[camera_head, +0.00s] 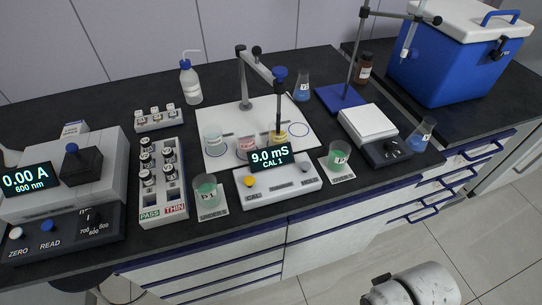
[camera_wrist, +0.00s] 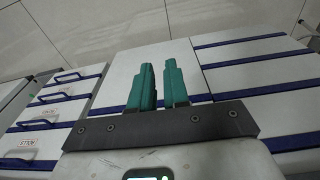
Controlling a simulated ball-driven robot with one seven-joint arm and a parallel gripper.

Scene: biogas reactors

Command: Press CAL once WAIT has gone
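The conductivity meter (camera_head: 283,182) stands near the front edge of the bench in the head view. Its display (camera_head: 270,157) reads "9.0 mS" with "CAL 1" below; no WAIT shows on it. The yellow CAL button (camera_head: 249,181) is at the meter's left end, and a grey button marked HOLD (camera_head: 305,169) is at its right end. In the wrist view my gripper (camera_wrist: 161,85) has two teal fingers with a narrow gap between them and nothing held. It faces the white drawer fronts, away from the meter.
Beakers of green liquid stand left (camera_head: 207,190) and right (camera_head: 338,155) of the meter. Behind it are a white mat (camera_head: 226,121) with beakers and a probe stand (camera_head: 245,80). A photometer (camera_head: 65,185) and vial rack (camera_head: 161,186) are at left, a blue cooler (camera_head: 446,62) at back right.

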